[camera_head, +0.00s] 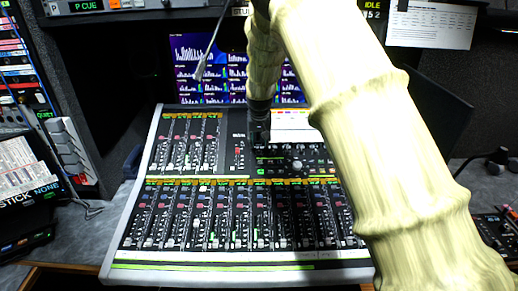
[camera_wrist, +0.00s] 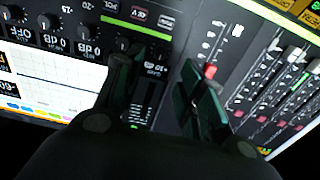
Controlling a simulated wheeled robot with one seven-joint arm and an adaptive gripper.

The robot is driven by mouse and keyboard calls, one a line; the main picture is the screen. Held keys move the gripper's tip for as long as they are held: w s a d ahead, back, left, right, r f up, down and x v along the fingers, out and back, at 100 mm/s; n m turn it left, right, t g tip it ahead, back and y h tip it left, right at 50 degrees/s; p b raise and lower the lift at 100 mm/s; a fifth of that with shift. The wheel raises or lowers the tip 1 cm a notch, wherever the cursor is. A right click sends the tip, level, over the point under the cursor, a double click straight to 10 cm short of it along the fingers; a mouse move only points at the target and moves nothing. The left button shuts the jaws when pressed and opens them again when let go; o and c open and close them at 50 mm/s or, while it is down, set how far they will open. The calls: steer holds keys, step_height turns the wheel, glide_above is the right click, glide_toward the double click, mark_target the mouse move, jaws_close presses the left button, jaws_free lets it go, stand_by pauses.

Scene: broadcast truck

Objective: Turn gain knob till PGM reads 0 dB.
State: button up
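The mixing console (camera_head: 133,205) fills the middle of the head view. My gripper (camera_head: 260,140) points down over its upper middle, beside a white display panel. In the wrist view my gripper (camera_wrist: 156,75) has its two dark fingers apart, with console face showing between them and nothing held. A small round knob (camera_wrist: 122,44) shows by the left fingertip. Several other knobs and readouts, some showing "0 dB" (camera_wrist: 58,43), sit to its left. Which one is the gain knob, and what PGM reads, I cannot tell. Contact between fingers and console cannot be judged.
Monitors with level graphs (camera_head: 200,62) stand behind the console. Equipment racks (camera_head: 18,70) line the left side.

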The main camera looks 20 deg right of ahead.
mark_target(259, 151)
steer(key=shift+p+x, duration=0.8)
steer(key=shift+x, duration=2.75)
jaws_close()
